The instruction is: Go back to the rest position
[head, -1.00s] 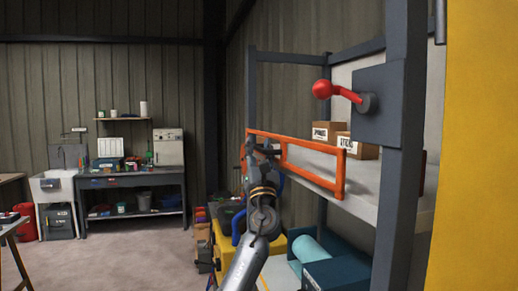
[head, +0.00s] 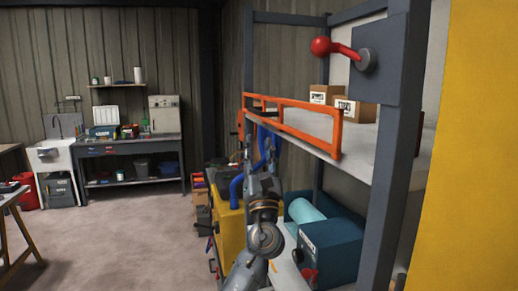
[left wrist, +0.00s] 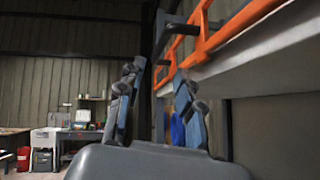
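My left gripper (head: 259,150) is in front of the shelf rack, just below the left part of the orange guard rail (head: 338,138). Its two fingers point up and away in the head view. In the left wrist view the fingers (left wrist: 157,100) stand well apart with nothing between them, so it is open and empty. The orange rail (left wrist: 240,25) passes above and to the right of them there. My right gripper is in neither view.
The rack's upper shelf (head: 375,150) holds two cardboard boxes (head: 355,112). A red-knobbed lever (head: 321,46) sticks out from its post. Below are a blue-green box (head: 330,252) and a yellow unit (head: 228,235). Open floor (head: 110,240) lies left, before a workbench (head: 130,148).

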